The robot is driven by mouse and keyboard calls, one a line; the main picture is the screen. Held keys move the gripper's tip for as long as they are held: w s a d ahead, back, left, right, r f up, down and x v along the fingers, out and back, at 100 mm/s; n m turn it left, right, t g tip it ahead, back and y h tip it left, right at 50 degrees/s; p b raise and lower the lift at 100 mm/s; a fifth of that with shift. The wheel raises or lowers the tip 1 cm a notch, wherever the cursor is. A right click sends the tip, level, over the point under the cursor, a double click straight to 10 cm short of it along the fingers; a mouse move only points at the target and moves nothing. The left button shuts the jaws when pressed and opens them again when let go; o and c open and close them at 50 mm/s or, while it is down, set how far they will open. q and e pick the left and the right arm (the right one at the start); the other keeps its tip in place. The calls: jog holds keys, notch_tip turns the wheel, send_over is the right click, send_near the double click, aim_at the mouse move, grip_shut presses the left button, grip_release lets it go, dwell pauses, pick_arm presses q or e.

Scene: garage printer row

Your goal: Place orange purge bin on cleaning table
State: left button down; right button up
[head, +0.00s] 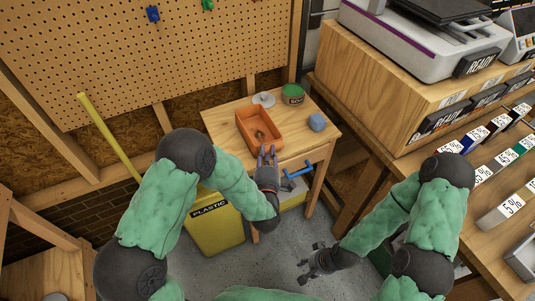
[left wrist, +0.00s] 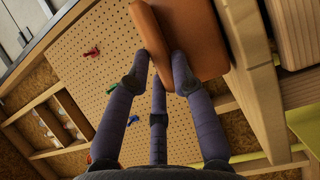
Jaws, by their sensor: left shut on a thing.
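The orange purge bin (head: 267,118) is an open rectangular tray over the small wooden table (head: 222,122) in the head view. I cannot tell whether its base rests on the tabletop or hangs just above it. My left gripper (head: 267,151) is shut on the bin's near wall. In the left wrist view the bin (left wrist: 205,40) fills the top middle, with its wall between the fingers (left wrist: 160,76). A small dark patch shows inside the bin. My right gripper (head: 311,259) is empty and open, low over the floor.
On the table stand a green tin (head: 293,94), a pale disc (head: 264,99) and a blue-grey block (head: 317,122). A blue handle (head: 300,172) is at its front. A yellow PLASTIC bin (head: 215,228) stands below left. The printer bench (head: 360,75) is at right.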

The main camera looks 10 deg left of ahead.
pick_arm(q)
jog(key=shift+f, duration=0.1)
jog(key=c, duration=1)
grip_release()
jog(key=shift+c, duration=0.2)
